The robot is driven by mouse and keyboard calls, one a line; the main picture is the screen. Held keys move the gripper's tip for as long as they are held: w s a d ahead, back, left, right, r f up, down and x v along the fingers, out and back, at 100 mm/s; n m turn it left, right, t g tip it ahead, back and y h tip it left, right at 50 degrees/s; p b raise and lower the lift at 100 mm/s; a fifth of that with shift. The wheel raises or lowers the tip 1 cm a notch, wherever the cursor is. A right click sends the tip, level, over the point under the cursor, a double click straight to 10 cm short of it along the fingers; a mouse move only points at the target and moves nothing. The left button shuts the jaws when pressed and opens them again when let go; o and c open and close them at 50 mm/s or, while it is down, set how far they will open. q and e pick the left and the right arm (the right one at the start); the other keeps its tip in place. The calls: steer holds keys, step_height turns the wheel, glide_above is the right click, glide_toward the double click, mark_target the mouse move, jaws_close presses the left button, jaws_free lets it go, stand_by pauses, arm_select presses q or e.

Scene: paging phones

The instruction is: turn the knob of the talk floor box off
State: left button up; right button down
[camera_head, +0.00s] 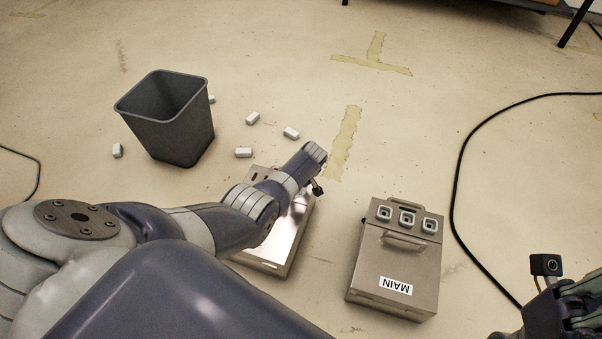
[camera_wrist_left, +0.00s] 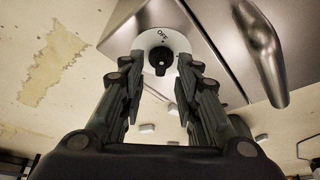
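A metal floor box (camera_head: 287,233) lies under my left arm in the head view; its label is hidden. In the left wrist view, a black knob (camera_wrist_left: 161,61) sits on a round white dial (camera_wrist_left: 143,41) marked OFF, on the metal box face (camera_wrist_left: 205,30). My left gripper (camera_wrist_left: 158,72) is open, with one finger on each side of the knob and visible gaps between. I cannot tell where the knob points. In the head view the left fingers are hidden behind my wrist. My right gripper (camera_head: 575,305) is partly cut off at the lower right, away from the boxes.
A second metal box (camera_head: 372,262) labelled MAIN, with three white-framed switches (camera_head: 407,218) and a handle, lies to the right. A dark bin (camera_head: 170,120) and several small white blocks (camera_head: 252,118) stand beyond. A black cable (camera_head: 460,180) curves along the right. Floor between is clear.

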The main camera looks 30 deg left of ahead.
arm_select(q)
steer(key=v, duration=1.1)
steer(key=shift+s+r, duration=0.15)
steer(key=shift+r, duration=0.05)
steer(key=shift+d, duration=0.15)
